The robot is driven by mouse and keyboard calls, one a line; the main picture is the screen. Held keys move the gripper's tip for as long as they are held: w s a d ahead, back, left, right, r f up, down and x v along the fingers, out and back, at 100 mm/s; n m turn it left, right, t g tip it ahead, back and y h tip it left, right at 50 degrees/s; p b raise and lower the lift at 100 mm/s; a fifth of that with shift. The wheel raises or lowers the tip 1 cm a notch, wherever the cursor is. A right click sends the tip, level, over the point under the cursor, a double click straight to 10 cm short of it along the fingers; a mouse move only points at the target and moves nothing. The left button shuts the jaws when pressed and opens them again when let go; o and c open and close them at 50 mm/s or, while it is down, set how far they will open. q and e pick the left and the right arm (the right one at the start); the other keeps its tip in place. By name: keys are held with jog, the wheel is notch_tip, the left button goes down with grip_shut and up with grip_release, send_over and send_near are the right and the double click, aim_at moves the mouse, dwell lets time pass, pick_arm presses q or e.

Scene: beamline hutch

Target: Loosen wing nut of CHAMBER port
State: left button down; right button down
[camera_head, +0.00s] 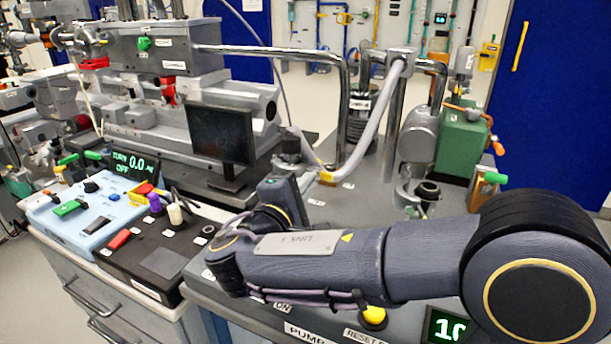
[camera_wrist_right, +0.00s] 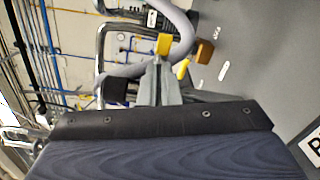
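My right gripper (camera_wrist_right: 159,68) points away from the wrist in the right wrist view, its grey fingers close together. A small yellow piece (camera_wrist_right: 164,45) shows right at the fingertips, by the bend of a grey hose (camera_wrist_right: 181,28). I cannot tell whether the fingers hold it or whether it is the wing nut. In the head view my right arm comes in from the right, and its gripper (camera_head: 302,182) is near the hose's lower end (camera_head: 342,165), partly hidden by the wrist. The chamber port's label is not readable. My left gripper is out of view.
A dark monitor (camera_head: 221,134) stands left of the hose. Metal pipes (camera_head: 345,95) and a green pump box (camera_head: 460,142) stand behind. A blue control box (camera_head: 88,208) and a black button panel (camera_head: 165,245) sit at left. My arm hangs over the yellow button (camera_head: 374,317).

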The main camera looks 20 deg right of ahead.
jog(key=shift+n+p, duration=6.8)
jog(key=shift+p, duration=1)
jog(key=c, duration=1.6)
grip_release()
jog(key=shift+c, duration=0.2)
